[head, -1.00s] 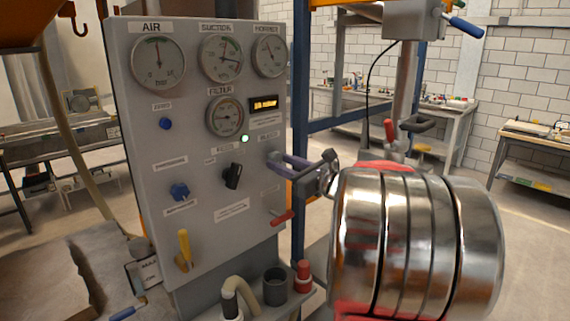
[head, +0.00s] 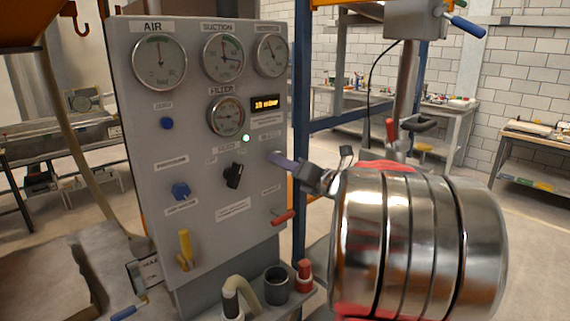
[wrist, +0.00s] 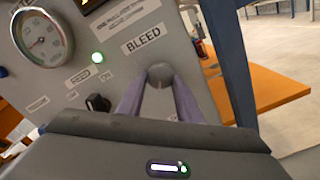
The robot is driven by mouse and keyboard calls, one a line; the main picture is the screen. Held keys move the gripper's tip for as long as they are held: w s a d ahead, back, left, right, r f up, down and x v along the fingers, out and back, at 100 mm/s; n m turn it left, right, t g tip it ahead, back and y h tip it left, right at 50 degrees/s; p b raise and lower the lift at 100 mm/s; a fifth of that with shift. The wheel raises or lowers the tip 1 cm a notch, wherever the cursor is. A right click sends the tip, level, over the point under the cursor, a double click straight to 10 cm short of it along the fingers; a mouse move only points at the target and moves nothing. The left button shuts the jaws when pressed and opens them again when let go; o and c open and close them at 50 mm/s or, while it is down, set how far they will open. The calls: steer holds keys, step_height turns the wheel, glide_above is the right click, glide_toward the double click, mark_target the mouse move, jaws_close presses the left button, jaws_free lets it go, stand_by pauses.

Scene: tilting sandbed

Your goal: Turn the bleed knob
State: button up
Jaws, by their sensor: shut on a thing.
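The bleed knob (wrist: 161,74) is a round grey knob under the BLEED label (wrist: 141,39) on the grey panel. In the wrist view it sits between the tips of my two purple fingers, one on each side. My gripper (wrist: 161,77) is shut on it. In the head view my gripper (head: 274,157) reaches the panel's right side from the right, with its fingers lined up one over the other. The knob is hidden behind the fingers there.
The panel (head: 215,190) carries several gauges, a lit display (head: 266,103), a green lamp (head: 246,138), a black selector (head: 233,175) and a blue knob (head: 180,190). A red lever (head: 283,217) is just below my gripper. A yellow lever (head: 185,250) is lower left.

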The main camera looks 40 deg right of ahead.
steer(key=shift+d+f, duration=0.1)
steer(key=shift+f, duration=0.1)
steer(key=o, duration=1)
steer(key=shift+r, duration=0.1)
steer(key=shift+s, duration=0.1)
steer(key=s, duration=1.3)
steer(key=shift+s+d, duration=0.15)
steer(key=shift+s, duration=0.15)
